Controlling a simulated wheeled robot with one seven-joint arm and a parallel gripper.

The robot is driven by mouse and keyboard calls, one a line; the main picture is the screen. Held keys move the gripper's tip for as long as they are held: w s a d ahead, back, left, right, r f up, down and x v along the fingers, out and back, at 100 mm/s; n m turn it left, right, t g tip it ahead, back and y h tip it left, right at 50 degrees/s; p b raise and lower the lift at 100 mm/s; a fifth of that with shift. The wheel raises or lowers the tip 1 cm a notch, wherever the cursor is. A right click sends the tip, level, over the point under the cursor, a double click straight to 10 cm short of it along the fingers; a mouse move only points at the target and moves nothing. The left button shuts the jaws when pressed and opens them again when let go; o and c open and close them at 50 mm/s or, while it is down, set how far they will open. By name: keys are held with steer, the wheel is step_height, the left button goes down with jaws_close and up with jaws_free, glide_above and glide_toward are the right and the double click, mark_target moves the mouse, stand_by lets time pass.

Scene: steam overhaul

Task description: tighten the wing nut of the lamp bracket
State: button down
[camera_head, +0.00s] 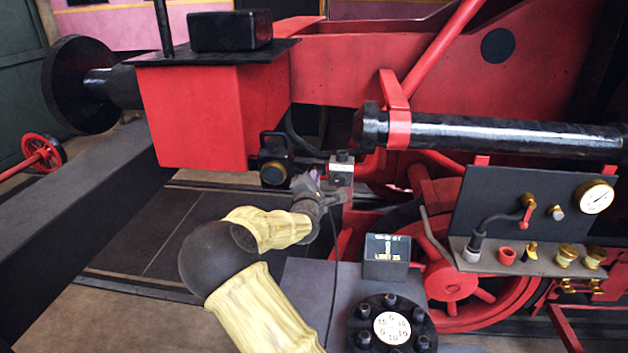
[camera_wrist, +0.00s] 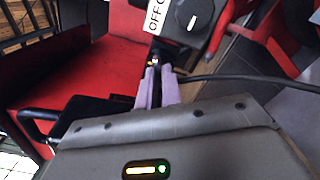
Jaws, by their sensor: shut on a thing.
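My gripper (camera_head: 318,178) is in front of the red engine frame, between a black lamp (camera_head: 273,165) and a small grey box (camera_head: 341,170). In the wrist view its two lilac fingers (camera_wrist: 156,74) are close together and shut on a small part at their tips. A tiny brassy bit of it, apparently the wing nut (camera_wrist: 155,60), shows there; most of it is hidden by the fingers. The bracket itself cannot be made out clearly. In the wrist view a dark box with a round knob (camera_wrist: 190,20) and a label reading "OFF" is just beyond the fingertips.
A black cable (camera_wrist: 225,77) runs right of my fingers. A gauge panel (camera_head: 520,215) with brass fittings stands at the right. A flanged dial (camera_head: 392,328) and a small display box (camera_head: 387,257) are near the front.

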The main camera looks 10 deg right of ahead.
steer(key=shift+f+m+b, duration=0.15)
steer(key=shift+m+b, duration=0.15)
steer(key=shift+b, duration=0.25)
steer(key=m+b, duration=0.6)
steer(key=m, duration=0.2)
steer(key=m+b, duration=0.6)
steer(key=m, duration=0.2)
steer(key=f+m+b, duration=0.1)
steer(key=m+b, duration=0.4)
steer(key=m, duration=0.2)
steer(key=shift+a+m+b, duration=0.2)
steer(key=shift+m+b, duration=0.2)
